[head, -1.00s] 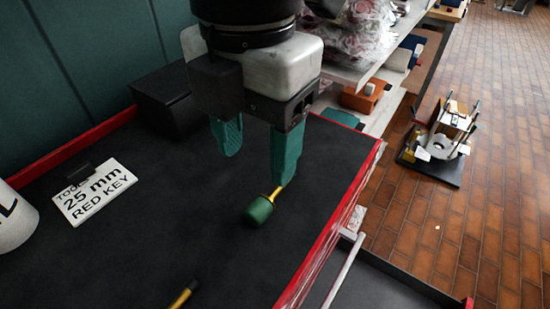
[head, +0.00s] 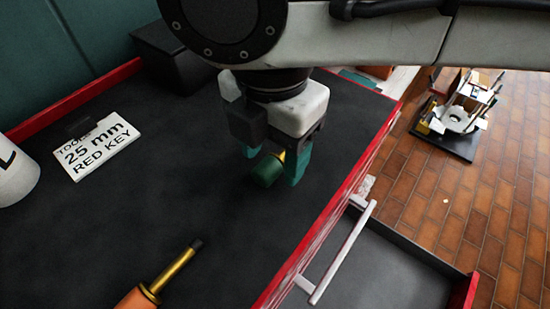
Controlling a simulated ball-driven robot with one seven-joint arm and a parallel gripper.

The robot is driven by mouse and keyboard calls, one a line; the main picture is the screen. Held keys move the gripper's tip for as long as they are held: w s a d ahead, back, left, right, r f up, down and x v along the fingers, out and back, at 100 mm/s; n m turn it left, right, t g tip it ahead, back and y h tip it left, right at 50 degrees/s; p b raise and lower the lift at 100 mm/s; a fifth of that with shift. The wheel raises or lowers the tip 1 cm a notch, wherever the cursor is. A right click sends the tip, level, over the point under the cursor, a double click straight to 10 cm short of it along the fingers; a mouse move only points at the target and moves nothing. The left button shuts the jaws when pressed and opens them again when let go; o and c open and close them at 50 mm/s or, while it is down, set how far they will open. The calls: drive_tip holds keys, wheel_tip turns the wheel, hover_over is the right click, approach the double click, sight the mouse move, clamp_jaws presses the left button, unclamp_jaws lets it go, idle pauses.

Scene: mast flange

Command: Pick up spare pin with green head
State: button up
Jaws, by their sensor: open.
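The spare pin with the green head (head: 267,170) lies on the black top of the red-edged cabinet. Its green head faces the camera, and a short piece of its brass shaft shows behind it. My gripper (head: 275,165) is low over the pin with its teal fingers pointing down. The fingers are apart, one to the left behind the pin and one to its right. The right finger looks very close to the shaft; I cannot tell if they touch.
A brass rod with an orange handle (head: 137,298) lies at the front. A white sign (head: 97,145) reading "25 mm RED KEY" and a white cylinder (head: 14,178) are at left. A black box (head: 172,57) stands behind. The red edge (head: 338,200) and an open drawer (head: 375,265) lie right.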

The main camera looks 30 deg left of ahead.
drive_tip(key=shift+f, duration=0.2)
drive_tip(key=shift+c, duration=0.3)
clamp_jaws()
